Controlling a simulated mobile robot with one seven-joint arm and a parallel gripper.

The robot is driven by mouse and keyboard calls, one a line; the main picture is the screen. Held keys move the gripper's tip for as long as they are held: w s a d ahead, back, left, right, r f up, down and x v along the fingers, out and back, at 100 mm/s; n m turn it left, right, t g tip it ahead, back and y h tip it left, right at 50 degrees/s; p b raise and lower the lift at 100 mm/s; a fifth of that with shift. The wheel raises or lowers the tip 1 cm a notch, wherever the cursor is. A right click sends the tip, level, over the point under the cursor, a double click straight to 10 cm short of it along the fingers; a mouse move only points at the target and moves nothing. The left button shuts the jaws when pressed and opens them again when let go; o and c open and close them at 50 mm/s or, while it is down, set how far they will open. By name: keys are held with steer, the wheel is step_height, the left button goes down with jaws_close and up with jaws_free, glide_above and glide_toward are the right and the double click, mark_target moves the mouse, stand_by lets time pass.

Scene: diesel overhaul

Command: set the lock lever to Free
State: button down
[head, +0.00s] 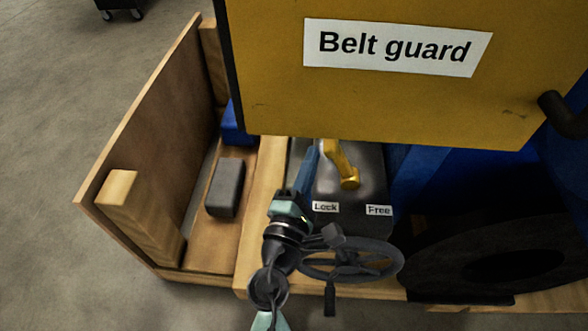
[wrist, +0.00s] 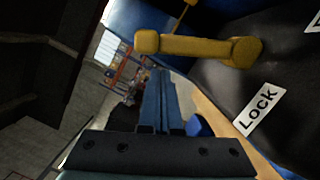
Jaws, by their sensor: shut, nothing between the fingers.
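The yellow lock lever (head: 341,165) stands on a dark panel below the belt guard. Its knob end lies between the "Lock" label (head: 325,207) and the "Free" label (head: 379,210). My gripper (head: 312,150) is shut and empty, just left of the lever, on the Lock side. In the wrist view the shut fingers of my gripper (wrist: 159,78) point away from the camera, with the lever (wrist: 200,47) above and to the right of them. A gap shows between them there. The "Lock" label (wrist: 259,109) is also in the wrist view; the Free label is not readable there.
The yellow belt guard (head: 390,100) overhangs the panel at the back. A dark handwheel (head: 350,260) sits in front, close to my arm. A wooden crate (head: 140,130) with a grey block (head: 225,188) and a blue block (head: 236,130) lies left.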

steer(key=shift+d+r, duration=0.3)
steer(key=shift+d, duration=0.25)
